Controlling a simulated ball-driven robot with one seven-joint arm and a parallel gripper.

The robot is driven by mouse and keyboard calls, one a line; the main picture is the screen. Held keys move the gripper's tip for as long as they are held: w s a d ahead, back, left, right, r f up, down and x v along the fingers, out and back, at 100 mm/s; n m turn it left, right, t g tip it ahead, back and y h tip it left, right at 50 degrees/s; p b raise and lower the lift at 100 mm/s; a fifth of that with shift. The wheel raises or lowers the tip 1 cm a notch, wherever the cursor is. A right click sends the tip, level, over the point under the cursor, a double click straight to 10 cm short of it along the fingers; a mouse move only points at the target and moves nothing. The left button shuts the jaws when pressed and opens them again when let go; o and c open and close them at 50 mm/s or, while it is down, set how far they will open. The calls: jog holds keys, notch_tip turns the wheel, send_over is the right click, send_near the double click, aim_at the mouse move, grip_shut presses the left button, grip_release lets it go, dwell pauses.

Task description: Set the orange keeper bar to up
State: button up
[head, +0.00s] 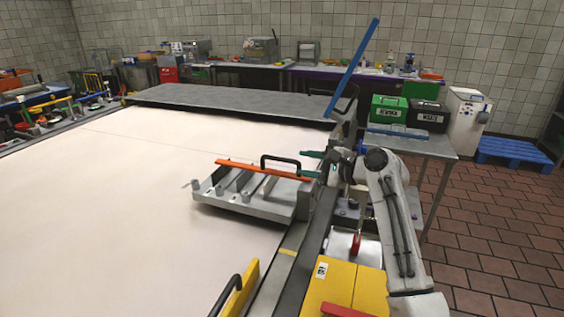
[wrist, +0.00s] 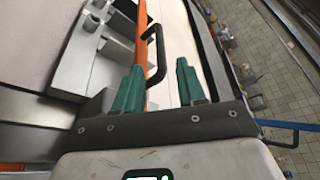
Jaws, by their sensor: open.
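The orange keeper bar (head: 262,171) lies across the top of a grey metal fixture (head: 243,204) on the big cream surface. It is slightly tilted and seems to lie down over the fixture's slots. A black handle (head: 281,158) stands near its right end. In the wrist view the orange bar (wrist: 155,50) runs lengthwise, with the black handle (wrist: 185,40) to its right. My gripper (head: 312,163) is open, with green fingertips just right of the handle. In the wrist view, the gripper (wrist: 159,86) fingers are apart, with the handle's near end ahead between them. Contact cannot be told.
A blue bar (head: 352,68) rises steeply behind my arm. A yellow box (head: 345,288) and a yellow part with a black handle (head: 237,290) are at the front. A side table (head: 415,146) holds green and black boxes. The cream surface left of the fixture is clear.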

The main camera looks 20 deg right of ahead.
aim_at(289, 161)
jog(key=x, duration=0.8)
jog(key=shift+w, duration=0.1)
jog(key=shift+c, duration=0.5)
grip_shut()
